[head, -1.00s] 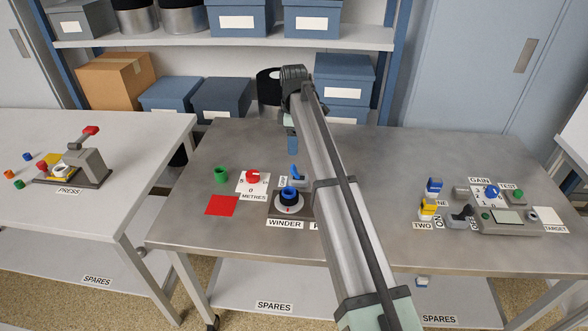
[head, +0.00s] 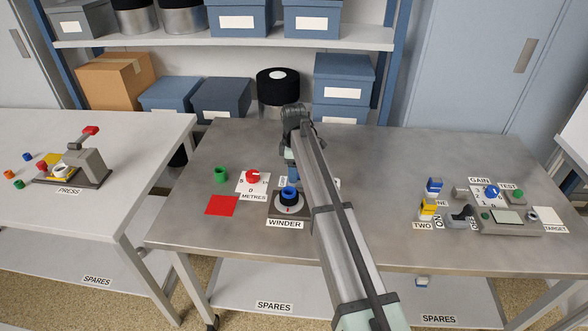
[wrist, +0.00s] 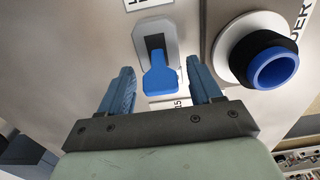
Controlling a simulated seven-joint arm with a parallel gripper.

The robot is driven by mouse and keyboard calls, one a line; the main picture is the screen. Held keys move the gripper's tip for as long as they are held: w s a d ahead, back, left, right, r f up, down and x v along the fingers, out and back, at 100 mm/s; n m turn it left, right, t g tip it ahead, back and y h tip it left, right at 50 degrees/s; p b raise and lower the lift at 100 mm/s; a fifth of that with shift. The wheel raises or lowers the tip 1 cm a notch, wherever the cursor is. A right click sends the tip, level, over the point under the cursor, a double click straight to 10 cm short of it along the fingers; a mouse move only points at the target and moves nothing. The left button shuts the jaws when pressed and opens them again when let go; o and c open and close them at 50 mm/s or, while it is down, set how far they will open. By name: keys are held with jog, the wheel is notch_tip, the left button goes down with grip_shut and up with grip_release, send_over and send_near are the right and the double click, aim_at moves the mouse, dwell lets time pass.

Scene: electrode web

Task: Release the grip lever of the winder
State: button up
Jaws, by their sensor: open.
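The grip lever (wrist: 161,79) is a blue paddle on a grey slotted plate. In the wrist view it lies between the two blue fingers of my gripper (wrist: 160,67), which are open with a gap on each side. I cannot tell how far it is from them in depth. The winder (wrist: 256,50), a white disc with a black and blue hub, is right of the lever in the wrist view. In the head view the winder (head: 289,200) stands at the bench's front middle. My gripper (head: 293,172) is just behind it and hides the lever.
A red METRES knob (head: 252,176), a green cylinder (head: 221,175) and a red square (head: 222,205) lie left of the winder. Blue and yellow parts (head: 428,207) and a gauge box (head: 505,217) stand at the right.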

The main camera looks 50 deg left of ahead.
jog(key=c, duration=1)
jog(key=shift+o, duration=0.2)
jog(key=g+y, duration=0.1)
jog(key=w+d+g+y, duration=0.1)
jog(key=shift+w+d+r+g+y, duration=0.15)
jog(key=shift+d+g+y, duration=0.1)
jog(key=shift+g+y, duration=0.15)
jog(key=g+y, duration=0.1)
jog(key=w+d+g+y, duration=0.1)
jog(key=g+y, duration=0.1)
jog(key=shift+w+d+f+g+y, duration=0.2)
jog(key=shift+w+f+g+y, duration=0.1)
jog(key=shift+g+y, duration=0.1)
jog(key=o, duration=1)
jog(key=shift+c, duration=0.2)
